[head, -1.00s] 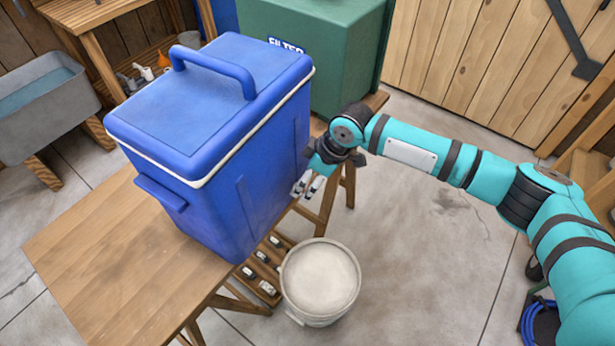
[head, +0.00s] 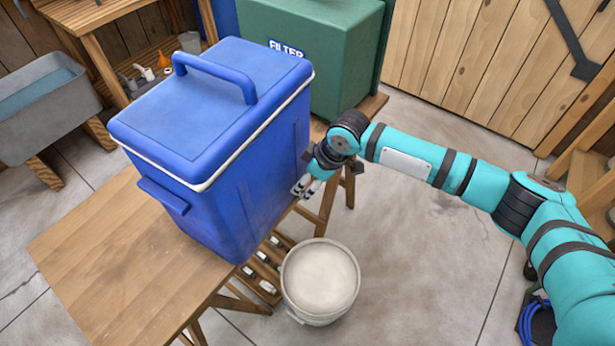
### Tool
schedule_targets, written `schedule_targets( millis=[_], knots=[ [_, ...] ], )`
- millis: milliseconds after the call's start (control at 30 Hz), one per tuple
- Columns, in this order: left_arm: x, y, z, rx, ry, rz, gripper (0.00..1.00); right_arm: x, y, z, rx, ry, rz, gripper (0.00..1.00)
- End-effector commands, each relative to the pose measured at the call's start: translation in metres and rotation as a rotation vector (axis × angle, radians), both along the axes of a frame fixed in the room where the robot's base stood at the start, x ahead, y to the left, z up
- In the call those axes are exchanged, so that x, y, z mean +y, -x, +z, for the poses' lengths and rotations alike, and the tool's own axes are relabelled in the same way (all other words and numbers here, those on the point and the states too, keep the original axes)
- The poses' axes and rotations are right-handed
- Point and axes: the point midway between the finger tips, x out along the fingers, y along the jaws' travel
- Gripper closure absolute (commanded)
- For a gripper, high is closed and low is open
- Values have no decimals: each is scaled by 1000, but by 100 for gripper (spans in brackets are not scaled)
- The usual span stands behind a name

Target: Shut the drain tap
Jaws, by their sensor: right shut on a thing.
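The blue cooler (head: 205,160) with a white-rimmed lid and a top handle stands upright on a wooden table. My right gripper (head: 307,187) is at the low part of the cooler's right-hand side, near the table edge. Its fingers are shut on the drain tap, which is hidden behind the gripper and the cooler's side. I cannot see which way the tap's lever points. A pale bucket (head: 320,278) stands on the floor below and in front of the gripper. My left gripper is not in view.
The wooden table (head: 95,255) has bare top at the left. A green box marked FILTER (head: 325,60) stands behind the cooler. A slatted shelf with small items (head: 265,270) is under the table. A grey sink (head: 45,105) is at the left.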

Motion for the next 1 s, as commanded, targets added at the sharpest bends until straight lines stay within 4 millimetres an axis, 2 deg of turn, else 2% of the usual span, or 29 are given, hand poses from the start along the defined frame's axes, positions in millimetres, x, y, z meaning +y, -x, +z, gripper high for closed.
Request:
schedule_targets(
  millis=[33, 200, 567, 600, 700, 767, 1000],
  knots=[
    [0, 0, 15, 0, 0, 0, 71, 1, 2, 7, 3, -1, -33, 89],
    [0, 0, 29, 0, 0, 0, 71, 1, 2, 4, 2, -1, -136, 89],
    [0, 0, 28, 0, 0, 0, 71, 0, 0, 1, -1, -2, -161, 89],
    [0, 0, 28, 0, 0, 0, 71, 1, 0, 1, -1, -2, -161, 51],
    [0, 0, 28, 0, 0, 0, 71, 1, 0, 1, -1, -2, -160, 38],
    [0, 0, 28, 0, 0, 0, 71, 0, 0, 1, -1, -2, -160, 33],
    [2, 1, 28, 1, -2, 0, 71, 0, 1, 1, -1, -1, -159, 33]
  ],
)
